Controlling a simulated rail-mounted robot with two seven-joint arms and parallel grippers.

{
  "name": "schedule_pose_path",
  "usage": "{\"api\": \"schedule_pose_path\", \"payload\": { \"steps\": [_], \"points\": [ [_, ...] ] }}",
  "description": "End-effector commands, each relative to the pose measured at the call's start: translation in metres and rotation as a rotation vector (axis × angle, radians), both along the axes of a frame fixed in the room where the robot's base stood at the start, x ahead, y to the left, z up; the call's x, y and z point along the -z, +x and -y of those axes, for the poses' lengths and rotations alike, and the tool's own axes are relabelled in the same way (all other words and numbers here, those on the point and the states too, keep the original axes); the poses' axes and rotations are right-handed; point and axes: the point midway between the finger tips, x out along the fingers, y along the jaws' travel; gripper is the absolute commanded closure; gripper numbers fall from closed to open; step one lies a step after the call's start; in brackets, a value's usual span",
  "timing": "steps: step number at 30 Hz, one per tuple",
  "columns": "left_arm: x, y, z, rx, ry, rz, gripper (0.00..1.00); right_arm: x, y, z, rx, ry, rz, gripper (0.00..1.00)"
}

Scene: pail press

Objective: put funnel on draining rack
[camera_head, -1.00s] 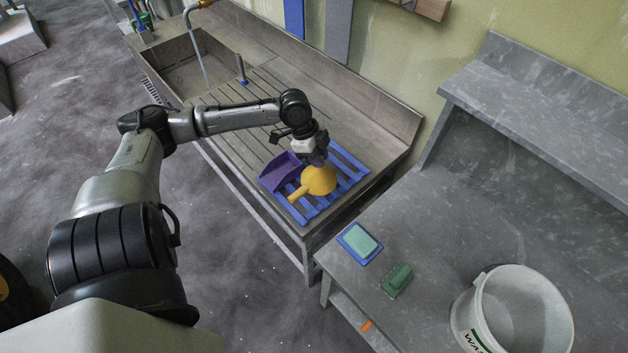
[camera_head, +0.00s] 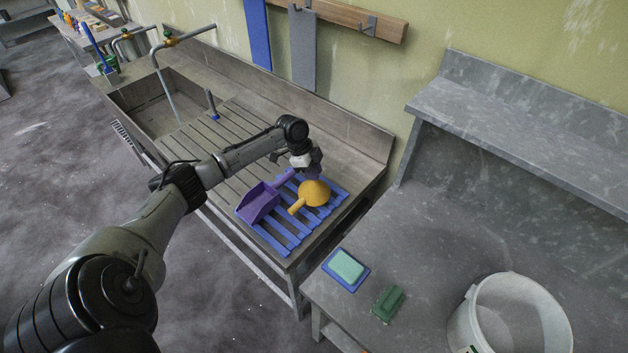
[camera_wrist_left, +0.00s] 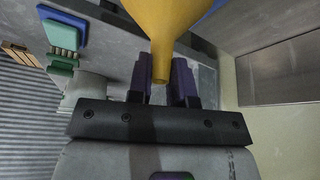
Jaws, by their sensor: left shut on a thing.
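The yellow funnel (camera_head: 315,192) is over the back right part of the blue slatted draining rack (camera_head: 283,243), wide mouth down, handle toward the front left. Whether it touches the slats I cannot tell. My left gripper (camera_head: 311,174) is above it, shut on its narrow spout. In the left wrist view the funnel (camera_wrist_left: 172,25) tapers down between the fingers of the gripper (camera_wrist_left: 163,88). My right gripper is not in view.
A purple scoop (camera_head: 258,204) lies on the rack's left part, close to the funnel. A green sponge on a blue dish (camera_head: 332,280), a green brush (camera_head: 387,303) and a white bucket (camera_head: 462,325) stand on the grey table. The sink (camera_head: 150,100) is farther left.

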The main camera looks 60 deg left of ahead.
Motion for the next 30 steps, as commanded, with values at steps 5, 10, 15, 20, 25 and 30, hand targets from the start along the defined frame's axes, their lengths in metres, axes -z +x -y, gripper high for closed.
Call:
{"api": "schedule_pose_path", "payload": {
  "steps": [5, 10, 15, 20, 25, 30],
  "points": [
    [0.004, 0.003, -0.001, 0.001, -0.001, -0.001, 1.0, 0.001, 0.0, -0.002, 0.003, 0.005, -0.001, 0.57],
    [0.019, 0.002, -0.001, -0.001, -0.001, -0.003, 1.0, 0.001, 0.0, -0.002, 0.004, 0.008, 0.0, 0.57],
    [0.04, 0.002, -0.001, -0.001, 0.0, -0.002, 1.0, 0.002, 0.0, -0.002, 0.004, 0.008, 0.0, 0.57],
    [0.042, 0.002, -0.002, 0.0, 0.002, -0.001, 1.0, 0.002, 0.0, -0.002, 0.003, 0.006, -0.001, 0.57],
    [0.043, 0.002, -0.001, 0.0, 0.001, -0.001, 1.0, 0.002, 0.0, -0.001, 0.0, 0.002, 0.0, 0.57],
    [0.043, 0.002, -0.001, 0.0, 0.001, -0.001, 0.67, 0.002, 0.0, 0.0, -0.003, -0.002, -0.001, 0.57]
  ]
}}
